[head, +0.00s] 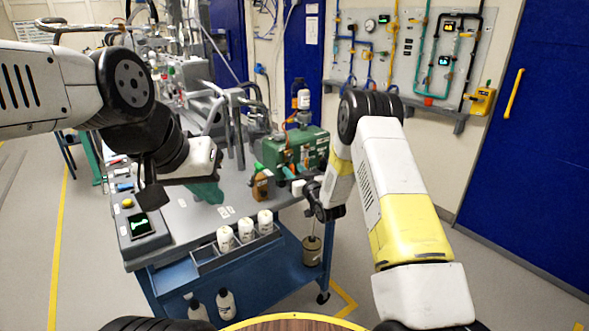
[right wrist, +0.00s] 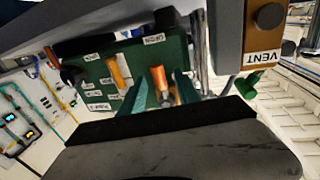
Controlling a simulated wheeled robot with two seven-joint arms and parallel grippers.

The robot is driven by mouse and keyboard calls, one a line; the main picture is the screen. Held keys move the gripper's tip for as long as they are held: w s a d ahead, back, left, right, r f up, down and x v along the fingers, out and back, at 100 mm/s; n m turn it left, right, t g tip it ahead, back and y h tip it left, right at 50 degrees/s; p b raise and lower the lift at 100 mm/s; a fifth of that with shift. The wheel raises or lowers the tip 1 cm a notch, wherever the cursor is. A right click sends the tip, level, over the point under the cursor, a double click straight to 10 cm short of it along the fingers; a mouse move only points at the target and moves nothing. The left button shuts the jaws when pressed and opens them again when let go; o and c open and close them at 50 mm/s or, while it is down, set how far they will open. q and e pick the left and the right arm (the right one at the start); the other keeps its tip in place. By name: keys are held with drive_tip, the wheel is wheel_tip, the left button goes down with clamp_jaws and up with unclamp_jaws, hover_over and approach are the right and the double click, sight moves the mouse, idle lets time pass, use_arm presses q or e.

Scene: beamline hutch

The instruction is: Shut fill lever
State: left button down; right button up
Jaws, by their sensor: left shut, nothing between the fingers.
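The green valve box (head: 302,150) stands at the back right of the cart. In the right wrist view its green panel (right wrist: 98,72) carries two orange levers, a left lever (right wrist: 119,70) and a right lever (right wrist: 160,78), with white labels too small to read surely; I cannot tell which lever is fill. My right gripper (head: 298,187) is at the panel's front. In its wrist view its teal fingers (right wrist: 160,92) are apart, one on each side of the right lever. Contact is not clear. My left gripper (head: 209,193) is shut and empty above the cart top.
A brown block labelled VENT (right wrist: 262,35) with a green handle is right of the panel. White bottles (head: 246,231) stand in the cart's front rack. A meter (head: 140,227) sits at the cart's left corner. Open floor lies right of the cart.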

clamp_jaws()
idle(1.4)
